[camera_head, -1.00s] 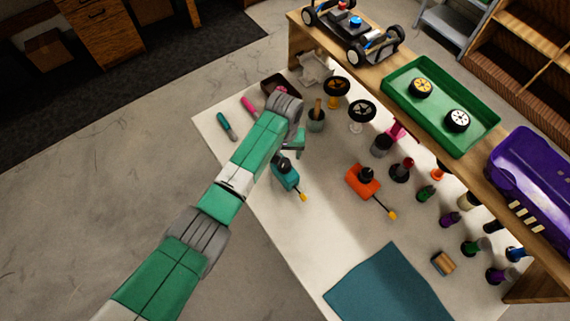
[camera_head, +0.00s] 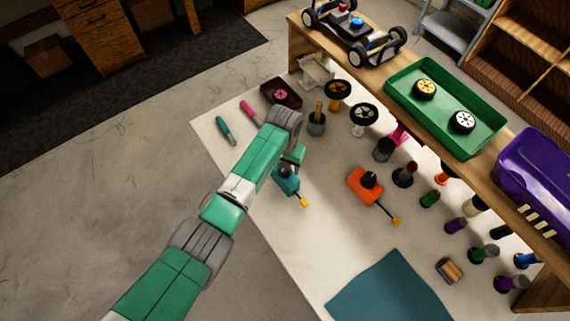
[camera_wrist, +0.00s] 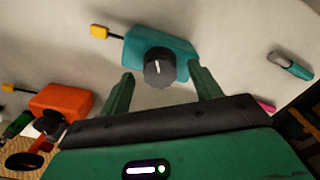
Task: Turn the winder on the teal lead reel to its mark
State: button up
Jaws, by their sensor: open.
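The teal lead reel (camera_head: 286,181) lies on the white table near its left edge, with a lead ending in a yellow tip. Its dark round winder (camera_wrist: 159,67) has a white pointer line and sits between and just beyond my fingertips in the wrist view. The teal body (camera_wrist: 178,47) shows behind the winder. My gripper (camera_wrist: 162,78) is open, with a green finger on each side of the winder, apart from it. In the head view, my gripper (camera_head: 297,158) is above the reel and partly covers it. I cannot make out the mark on the reel.
An orange reel (camera_head: 364,185) with a black winder stands to the right. A teal marker (camera_head: 225,130) and a pink marker (camera_head: 250,112) lie to the left. Several bottles and a raised shelf with a green tray (camera_head: 398,92) stand behind. A blue mat (camera_head: 390,290) lies in front.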

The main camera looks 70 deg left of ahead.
jog(key=m, duration=0.4)
jog(key=m+p, duration=0.1)
jog(key=m, duration=0.6)
jog(key=shift+m, duration=0.4)
jog(key=m, duration=0.4)
jog(key=c, duration=1.1)
